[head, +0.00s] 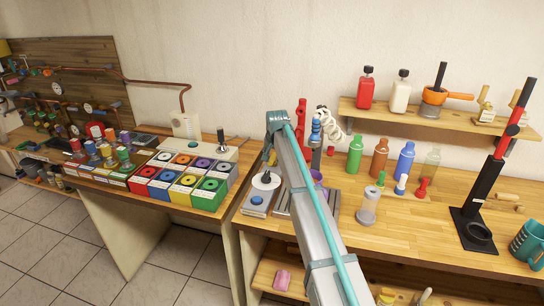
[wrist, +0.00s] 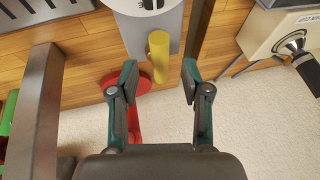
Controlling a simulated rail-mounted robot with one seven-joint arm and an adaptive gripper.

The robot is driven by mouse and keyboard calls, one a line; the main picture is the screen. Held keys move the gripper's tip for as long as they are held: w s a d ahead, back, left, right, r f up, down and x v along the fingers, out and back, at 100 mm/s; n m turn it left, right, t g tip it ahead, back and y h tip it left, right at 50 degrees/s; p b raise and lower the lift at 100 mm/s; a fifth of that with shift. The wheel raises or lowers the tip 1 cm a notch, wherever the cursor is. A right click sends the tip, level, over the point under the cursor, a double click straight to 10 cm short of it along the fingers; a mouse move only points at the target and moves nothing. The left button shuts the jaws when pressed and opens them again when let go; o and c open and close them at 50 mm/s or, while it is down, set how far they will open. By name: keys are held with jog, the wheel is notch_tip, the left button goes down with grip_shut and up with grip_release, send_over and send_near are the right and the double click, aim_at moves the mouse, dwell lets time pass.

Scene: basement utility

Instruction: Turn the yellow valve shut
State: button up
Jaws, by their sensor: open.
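My gripper (wrist: 159,78) is open and empty in the wrist view, with its two fingers apart. A yellow cylindrical piece (wrist: 158,57) shows in the gap between them, beside a grey body (wrist: 150,22). I cannot tell whether this piece is the yellow valve, or how far it lies from the fingertips. In the head view my arm's end is over the back of the right bench, and the gripper is mostly hidden. Pipes with small coloured handles run along a wooden board (head: 90,55) at the far left; no yellow valve can be clearly made out there.
A red round-based object (wrist: 118,82) lies partly behind the left finger. Coloured boxes (head: 208,193) fill the left bench. Bottles (head: 379,157) and a black-and-red stand (head: 488,190) occupy the right bench. A shelf (head: 440,119) is on the wall. The right bench's front has bare wood.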

aim_at(272, 161)
jog(key=shift+x, duration=1.45)
grip_shut()
